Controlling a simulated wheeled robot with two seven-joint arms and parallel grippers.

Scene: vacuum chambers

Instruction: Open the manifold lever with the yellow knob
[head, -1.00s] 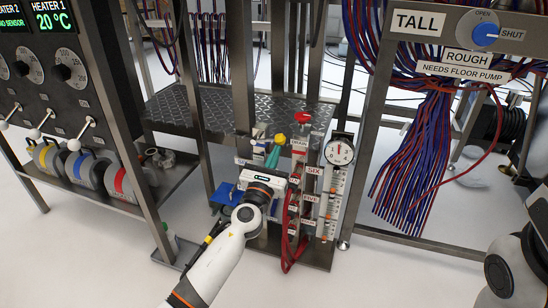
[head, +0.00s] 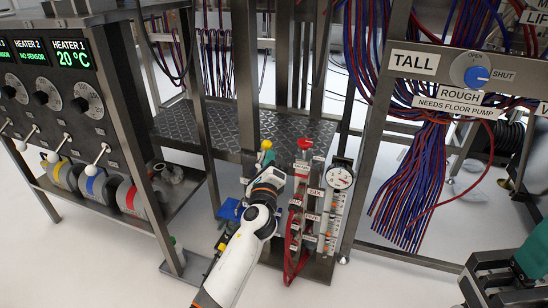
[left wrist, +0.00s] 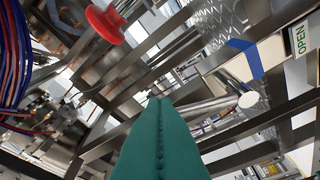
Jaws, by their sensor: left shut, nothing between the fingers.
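The yellow knob (head: 266,145) shows in the head view left of the red knob (head: 304,143), just beyond my left wrist. Its lever is mostly hidden by my arm. My left gripper (head: 266,158) is close below the yellow knob in the picture; contact cannot be told. In the left wrist view its teal fingers (left wrist: 160,100) are pressed together and empty. That view shows the red knob (left wrist: 105,22) at upper left and a metal rod with a pale round end (left wrist: 248,99) to the right. My right gripper (head: 500,275) is partly in view at lower right; its jaws are unclear.
A gauge (head: 341,176) and a panel with red tubes stand right of my left wrist. Steel frame posts and a heater rack (head: 100,70) stand to the left. The floor in front is clear.

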